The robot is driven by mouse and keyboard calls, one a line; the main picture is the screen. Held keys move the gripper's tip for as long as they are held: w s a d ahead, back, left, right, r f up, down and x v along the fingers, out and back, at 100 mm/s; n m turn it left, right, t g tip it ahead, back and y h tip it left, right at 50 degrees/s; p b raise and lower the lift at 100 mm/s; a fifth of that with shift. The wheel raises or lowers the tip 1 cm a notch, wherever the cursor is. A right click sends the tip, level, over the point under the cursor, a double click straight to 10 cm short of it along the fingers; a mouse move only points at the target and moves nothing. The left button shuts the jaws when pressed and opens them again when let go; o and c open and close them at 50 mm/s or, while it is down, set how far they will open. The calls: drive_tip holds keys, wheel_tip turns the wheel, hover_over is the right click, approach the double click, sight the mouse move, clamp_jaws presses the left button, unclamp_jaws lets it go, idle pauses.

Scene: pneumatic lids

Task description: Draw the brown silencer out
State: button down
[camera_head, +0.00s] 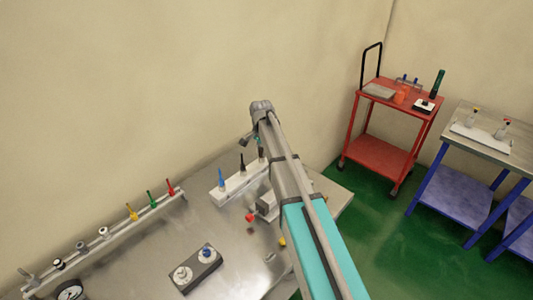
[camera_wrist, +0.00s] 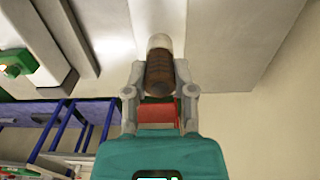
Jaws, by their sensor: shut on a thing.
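In the wrist view the brown silencer (camera_wrist: 160,76), a ribbed brown cylinder, lies between the two fingers of my gripper (camera_wrist: 160,92). The gripper is shut on it. A pale rounded part (camera_wrist: 159,42) shows at its far end; I cannot tell whether it belongs to the silencer or to a seat. In the head view a white block (camera_head: 235,188) on the steel bench carries a blue piece (camera_head: 221,180) and a black piece (camera_head: 242,164), both upright. A dark upright piece (camera_head: 261,151) stands by my arm. My arm partly hides the block's right end.
A long rail (camera_head: 110,232) with red, green, yellow and grey fittings runs along the bench's wall side. A dark block (camera_head: 196,271) with two round fittings lies nearer. A red trolley (camera_head: 382,156) and a blue-legged table (camera_head: 470,125) stand at right beyond green floor.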

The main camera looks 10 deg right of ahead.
drive_tip(key=shift+r+p, duration=1.65)
drive_tip(key=shift+p, duration=0.05)
idle(0.5)
drive_tip(key=shift+r+p, duration=2.45)
drive_tip(key=shift+r, duration=0.05)
drive_tip(key=shift+f, duration=0.2)
